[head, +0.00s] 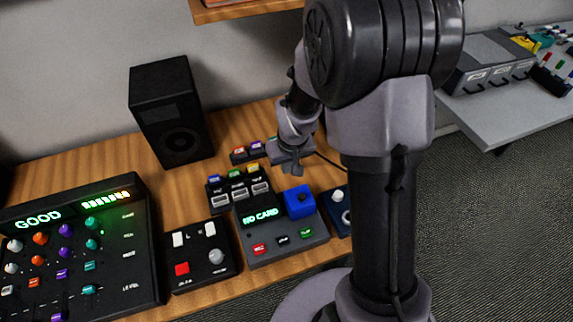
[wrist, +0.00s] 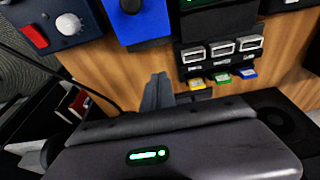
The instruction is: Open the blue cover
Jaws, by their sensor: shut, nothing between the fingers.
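The blue cover (head: 299,201) sits on the upper right of the dark device whose screen reads "NO CARD" (head: 262,215). It looks closed, with a dark round spot on it. In the wrist view the blue cover (wrist: 150,28) is at the top, cut by the frame edge, with a dark round knob. My gripper (head: 289,166) is in the air behind the device, beyond the cover and apart from it. In the wrist view my gripper's fingers (wrist: 158,90) are together and empty, pointing toward the wooden desk.
A switch box (head: 200,255) and a large mixer panel (head: 85,240) are further left. A small knobbed box (head: 340,210) is close on the right. A black speaker (head: 172,112) stands behind.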

